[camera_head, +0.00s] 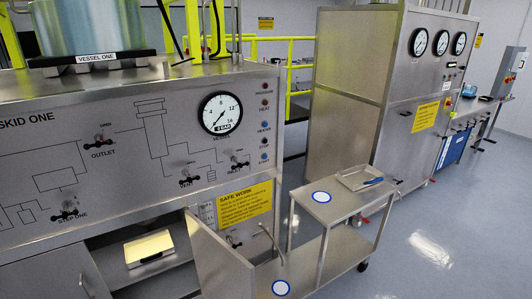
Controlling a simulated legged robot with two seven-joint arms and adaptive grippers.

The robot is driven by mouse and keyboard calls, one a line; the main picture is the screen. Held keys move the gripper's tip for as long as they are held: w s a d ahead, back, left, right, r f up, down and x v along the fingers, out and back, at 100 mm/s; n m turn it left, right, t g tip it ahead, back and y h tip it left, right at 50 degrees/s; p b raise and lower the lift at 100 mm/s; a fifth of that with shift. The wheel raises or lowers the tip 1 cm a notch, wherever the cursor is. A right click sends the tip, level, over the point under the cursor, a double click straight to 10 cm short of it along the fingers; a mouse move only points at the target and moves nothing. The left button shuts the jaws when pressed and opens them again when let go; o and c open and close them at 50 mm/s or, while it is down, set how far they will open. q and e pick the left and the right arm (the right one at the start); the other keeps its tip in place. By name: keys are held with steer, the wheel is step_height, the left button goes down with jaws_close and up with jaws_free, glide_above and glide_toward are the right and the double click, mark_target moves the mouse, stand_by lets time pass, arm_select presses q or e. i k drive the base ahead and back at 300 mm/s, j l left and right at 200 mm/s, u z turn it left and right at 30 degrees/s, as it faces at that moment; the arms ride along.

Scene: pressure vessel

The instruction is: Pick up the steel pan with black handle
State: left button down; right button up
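A shallow pan-like object (146,244) sits inside the open lower cabinet of the skid at bottom left. Its face looks bright yellow, and a short dark handle shows at its front edge. It is the only thing in view that fits a steel pan with a black handle, though its exact shape is hard to tell. The open cabinet door (218,258) stands to its right. Neither of my grippers is in view.
A steel trolley (335,208) stands right of the cabinet, with a shallow tray (358,178), a blue item (373,182) and blue-ringed white discs on it. The skid panel (105,150) carries valves and a gauge. Grey floor (450,220) at right is clear.

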mark_target(142, 251)
steer(key=u, duration=0.6)
steer(key=i+l+u, duration=0.1)
steer(key=l+u, duration=0.8)
steer(key=l, duration=0.2)
steer(key=l+u, duration=0.45)
steer(key=k+l, duration=0.1)
steer(key=l, duration=0.8)
steer(key=k+l, duration=0.15)
steer(key=l, duration=0.25)
steer(key=k+l+u, duration=0.1)
steer(key=l, duration=0.35)
steer(key=i+j+u, duration=0.1)
steer(key=j+u, duration=0.25)
